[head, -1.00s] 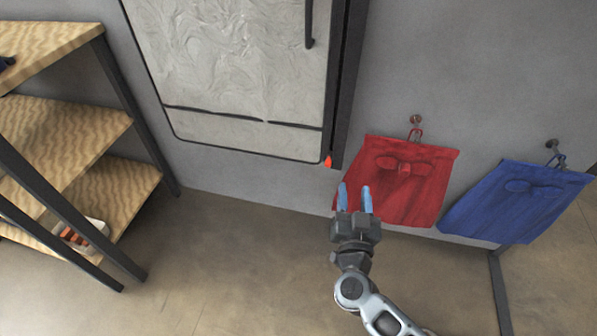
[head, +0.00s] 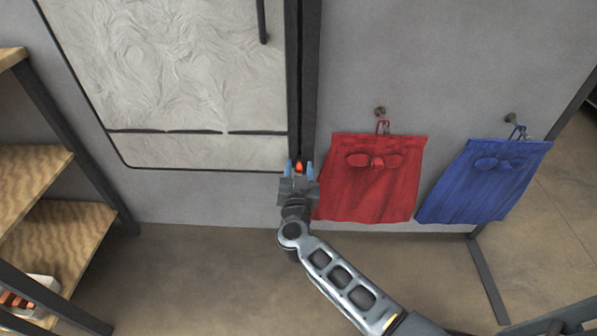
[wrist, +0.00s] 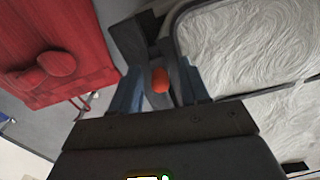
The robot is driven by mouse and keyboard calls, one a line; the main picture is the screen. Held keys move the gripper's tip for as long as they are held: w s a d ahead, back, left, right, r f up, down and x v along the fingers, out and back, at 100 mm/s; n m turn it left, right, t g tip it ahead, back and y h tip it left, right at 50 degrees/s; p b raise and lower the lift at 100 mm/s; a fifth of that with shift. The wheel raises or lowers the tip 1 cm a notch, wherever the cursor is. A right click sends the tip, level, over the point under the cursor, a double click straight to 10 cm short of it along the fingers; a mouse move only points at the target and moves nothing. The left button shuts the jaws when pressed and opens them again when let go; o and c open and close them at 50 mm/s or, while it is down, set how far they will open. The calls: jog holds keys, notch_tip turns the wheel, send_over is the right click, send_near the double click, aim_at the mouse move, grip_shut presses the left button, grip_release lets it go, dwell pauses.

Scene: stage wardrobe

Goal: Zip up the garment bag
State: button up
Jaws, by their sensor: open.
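The garment bag (head: 190,75) is a pale, wrinkled panel with dark trim at the upper left of the head view. It also shows at the right of the wrist view (wrist: 235,50). A dark vertical strip runs along its right edge, with a small orange-red zip pull (head: 299,166) at the bottom. My gripper (head: 299,172) is open, with its blue fingertips on either side of the pull. In the wrist view the pull (wrist: 160,80) sits between the two fingers, with a gap to each. Whether the fingers touch it cannot be told.
A red cloth bag (head: 370,180) hangs from a wall peg just right of my gripper. A blue cloth bag (head: 485,182) hangs further right. A wooden shelf unit (head: 60,240) stands at the left. The floor below is clear.

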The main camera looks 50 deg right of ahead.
jog(key=shift+w+d, duration=0.1)
jog(key=shift+c, duration=0.3)
grip_shut()
dwell(0.4)
